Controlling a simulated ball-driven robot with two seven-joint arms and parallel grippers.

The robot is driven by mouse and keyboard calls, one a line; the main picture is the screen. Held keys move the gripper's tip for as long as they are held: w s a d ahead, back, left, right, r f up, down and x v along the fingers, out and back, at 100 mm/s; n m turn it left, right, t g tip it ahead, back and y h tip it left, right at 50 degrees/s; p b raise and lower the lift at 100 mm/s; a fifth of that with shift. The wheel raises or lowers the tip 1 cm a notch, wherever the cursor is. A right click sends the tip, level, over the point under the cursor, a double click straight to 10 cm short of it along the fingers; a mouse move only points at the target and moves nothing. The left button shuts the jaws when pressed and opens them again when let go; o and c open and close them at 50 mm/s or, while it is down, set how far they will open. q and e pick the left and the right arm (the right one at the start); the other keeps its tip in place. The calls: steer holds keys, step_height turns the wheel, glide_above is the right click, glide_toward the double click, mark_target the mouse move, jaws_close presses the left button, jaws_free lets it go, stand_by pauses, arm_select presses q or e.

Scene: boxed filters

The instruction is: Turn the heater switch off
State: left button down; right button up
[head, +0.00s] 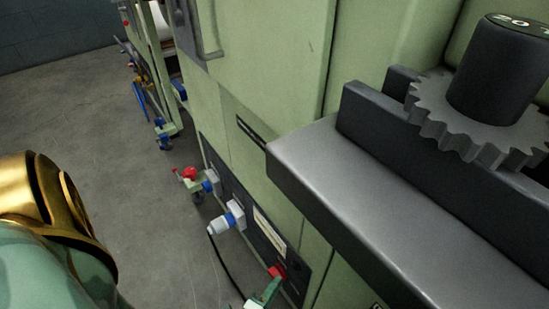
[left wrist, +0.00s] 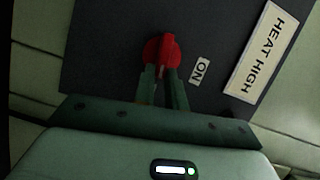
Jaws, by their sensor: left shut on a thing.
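The red heater switch (left wrist: 162,47) is on a dark panel (left wrist: 105,50) in the left wrist view, with an "ON" label (left wrist: 201,71) beside it and a "HEAT HIGH" plate (left wrist: 262,50) to the right. In the head view the switch (head: 277,271) shows small, low on the green machine. My left gripper (left wrist: 162,72) is shut on the switch, its two green fingers on either side of its lower part. In the head view this gripper (head: 266,289) is at the bottom edge, partly cut off. My right gripper is not in view.
A grey ledge with a dark gear (head: 478,115) juts out at the right of the head view. A white and blue plug (head: 222,223) with a black cable hangs left of the switch. A red knob (head: 190,173) stands farther back. Grey floor (head: 75,110) is open at the left.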

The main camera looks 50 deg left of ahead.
arm_select(q)
steer(key=shift+s+f, duration=0.1)
steer(key=shift+f, duration=0.05)
stand_by(0.4)
steer(key=c, duration=1.4)
jaws_free()
steer(key=shift+c, duration=0.2)
